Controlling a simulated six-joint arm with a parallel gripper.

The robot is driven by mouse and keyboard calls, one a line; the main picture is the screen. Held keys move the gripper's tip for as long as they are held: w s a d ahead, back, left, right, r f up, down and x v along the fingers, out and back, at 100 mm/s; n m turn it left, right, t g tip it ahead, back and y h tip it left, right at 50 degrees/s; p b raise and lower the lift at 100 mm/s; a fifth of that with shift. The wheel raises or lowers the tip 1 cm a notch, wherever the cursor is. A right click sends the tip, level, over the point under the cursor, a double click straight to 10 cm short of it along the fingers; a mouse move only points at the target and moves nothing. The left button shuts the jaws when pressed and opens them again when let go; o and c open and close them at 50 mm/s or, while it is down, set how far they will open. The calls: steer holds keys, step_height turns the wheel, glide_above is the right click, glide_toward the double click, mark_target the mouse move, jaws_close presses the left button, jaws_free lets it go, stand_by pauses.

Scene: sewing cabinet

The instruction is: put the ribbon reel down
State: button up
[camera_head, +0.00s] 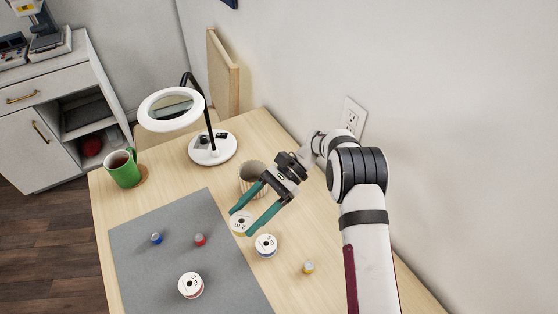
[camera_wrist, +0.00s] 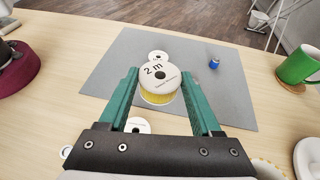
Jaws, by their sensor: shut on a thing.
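My gripper (camera_head: 243,224) is shut on a white ribbon reel with yellow ribbon (camera_head: 241,218), one green finger on each side of it. The wrist view shows the reel (camera_wrist: 158,76) upright between the fingertips, its top marked "2 m". It is over the right edge of the grey mat (camera_head: 150,265); I cannot tell how high. A second white reel (camera_head: 265,243) stands on bare wood just right of it. A third white reel (camera_head: 190,285) stands on the mat towards the front, partly hidden behind the held reel in the wrist view.
A blue spool (camera_head: 156,238) and a red spool (camera_head: 200,239) are on the mat. A yellow spool (camera_head: 308,268) is on the wood at right. A ribbed pot (camera_head: 250,177), lamp (camera_head: 212,150) and green mug (camera_head: 124,170) stand behind. The mat's middle has free room.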

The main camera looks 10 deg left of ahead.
steer(key=w+a+r+m+t+y, duration=0.2)
steer(key=w+r+m+t+y, duration=0.1)
steer(key=w+m+t, duration=0.4)
steer(key=w+a+r+m+t+y, duration=0.2)
steer(key=w+m+t+y, duration=0.15)
steer(key=w, duration=0.55)
steer(key=w+d+r+m+t+h, duration=0.2)
steer(key=w+m+t, duration=0.2)
steer(key=w+t, duration=0.15)
steer(key=w+d+r+m+t+h, duration=0.25)
steer(key=w+m+t, duration=0.2)
steer(key=w, duration=0.25)
steer(key=shift+g, duration=0.55)
step_height(320, 180, down, 20)
steer(key=shift+s+d+f, duration=0.1)
steer(key=shift+d+f, duration=0.05)
steer(key=shift+f, duration=0.1)
steer(key=o, duration=1.3)
